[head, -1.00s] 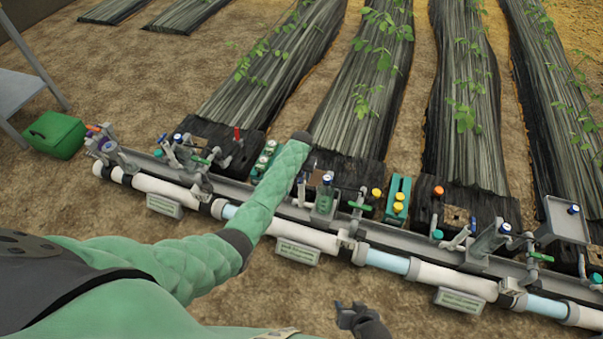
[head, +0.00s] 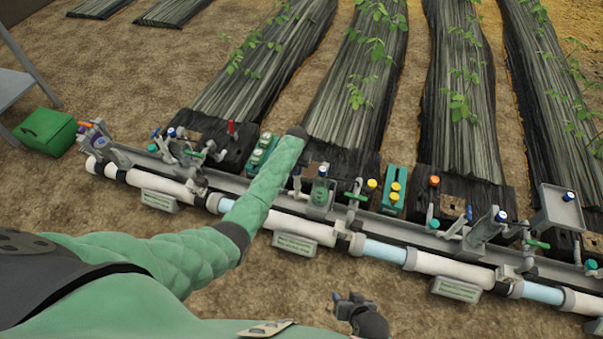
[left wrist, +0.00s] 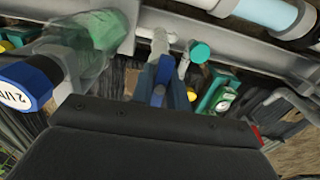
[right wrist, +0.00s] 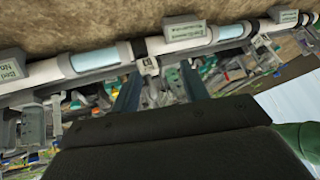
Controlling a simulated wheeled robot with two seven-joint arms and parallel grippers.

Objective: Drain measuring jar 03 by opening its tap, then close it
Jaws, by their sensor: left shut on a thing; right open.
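My left gripper (head: 296,168) reaches down to the pipe rail, beside a clear greenish measuring jar (head: 320,192). In the left wrist view its fingers (left wrist: 163,88) are shut on a blue tap lever (left wrist: 161,72), with a pale pipe behind it. The jar also shows at upper left of that view (left wrist: 92,48), with a blue knob (left wrist: 25,84) marked in white beside it. No jar number is readable, and the liquid level cannot be told. My right gripper (head: 350,302) is open and empty, low over the soil; it also shows in the right wrist view (right wrist: 158,85).
A white pipe (head: 425,267) with clear sections and a grey rail run across the scene. Another jar (head: 486,230) and a grey tray (head: 562,208) stand to the right. A green box (head: 47,131) sits at the left. Bare soil in front is free.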

